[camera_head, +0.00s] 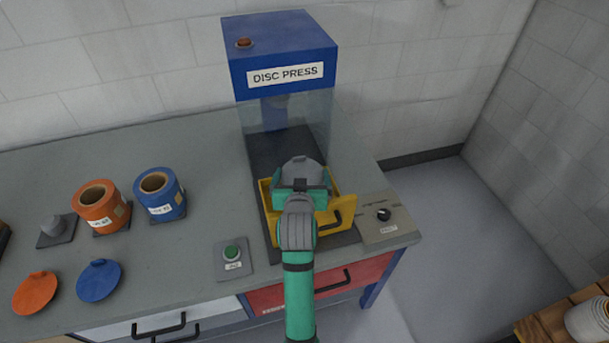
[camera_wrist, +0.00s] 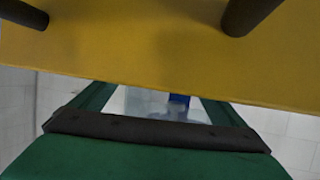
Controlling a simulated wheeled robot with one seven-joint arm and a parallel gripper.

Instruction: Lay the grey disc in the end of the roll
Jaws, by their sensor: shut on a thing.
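My gripper (camera_head: 300,190) is over the pulled-out yellow tray (camera_head: 347,207) of the disc press. It is shut, and its fingers pass behind the yellow front (camera_wrist: 150,50) in the wrist view. An orange roll (camera_head: 101,210) and a blue roll (camera_head: 160,200) stand upright on the bench at the left, with open hollow tops.
The blue disc press (camera_head: 283,60) with clear walls stands behind the tray. An orange disc (camera_head: 35,293), a blue disc (camera_head: 99,281), a grey piece (camera_head: 54,226) and a green button (camera_head: 232,253) are on the bench. A dial plate (camera_head: 384,215) is right of the tray. A whitish roll (camera_head: 590,320) lies lower right.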

